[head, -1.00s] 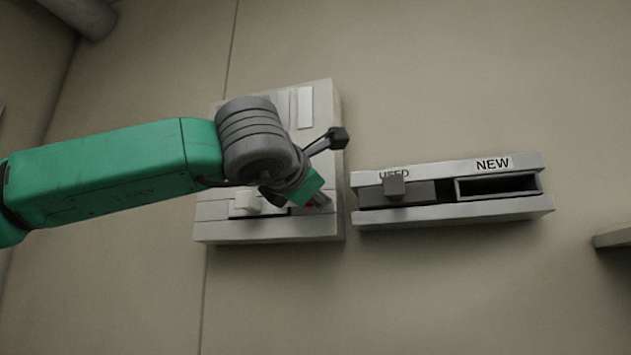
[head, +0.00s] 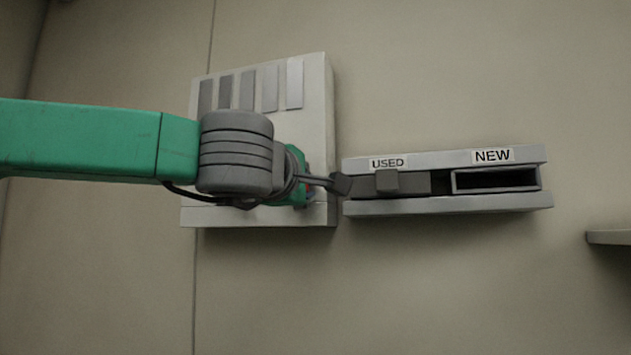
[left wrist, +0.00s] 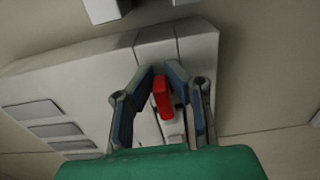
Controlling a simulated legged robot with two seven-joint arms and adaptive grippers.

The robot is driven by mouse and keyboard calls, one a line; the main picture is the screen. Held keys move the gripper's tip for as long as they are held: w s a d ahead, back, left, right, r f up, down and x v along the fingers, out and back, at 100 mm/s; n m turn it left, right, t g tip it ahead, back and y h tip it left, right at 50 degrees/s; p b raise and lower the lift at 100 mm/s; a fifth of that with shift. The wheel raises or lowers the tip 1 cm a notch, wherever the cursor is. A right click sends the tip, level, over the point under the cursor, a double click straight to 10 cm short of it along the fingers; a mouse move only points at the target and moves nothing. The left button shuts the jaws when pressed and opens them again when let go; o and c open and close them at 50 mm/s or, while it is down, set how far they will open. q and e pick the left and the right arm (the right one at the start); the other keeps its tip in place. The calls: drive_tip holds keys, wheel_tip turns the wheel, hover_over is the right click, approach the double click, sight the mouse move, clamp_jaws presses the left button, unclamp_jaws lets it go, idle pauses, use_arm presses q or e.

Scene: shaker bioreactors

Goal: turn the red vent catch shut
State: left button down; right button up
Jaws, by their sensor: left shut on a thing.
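The red vent catch (left wrist: 162,97) is on the white wall unit (left wrist: 95,75), and my left gripper (left wrist: 161,80) has its two fingers closed on its sides in the left wrist view. In the head view my left arm and hand cover most of the lower part of the white unit (head: 315,100); only a small bit of red (head: 309,189) shows beside the hand. My right gripper is not in view.
Just right of the unit, a wall rack (head: 450,205) holds a dark grey block under the USED label (head: 389,163) and an open slot under the NEW label (head: 492,156). A ledge (head: 610,237) juts in at the far right. The wall below is bare.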

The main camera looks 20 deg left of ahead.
use_arm(q)
drive_tip(key=shift+a+f, duration=0.15)
drive_tip(key=shift+f, duration=0.15)
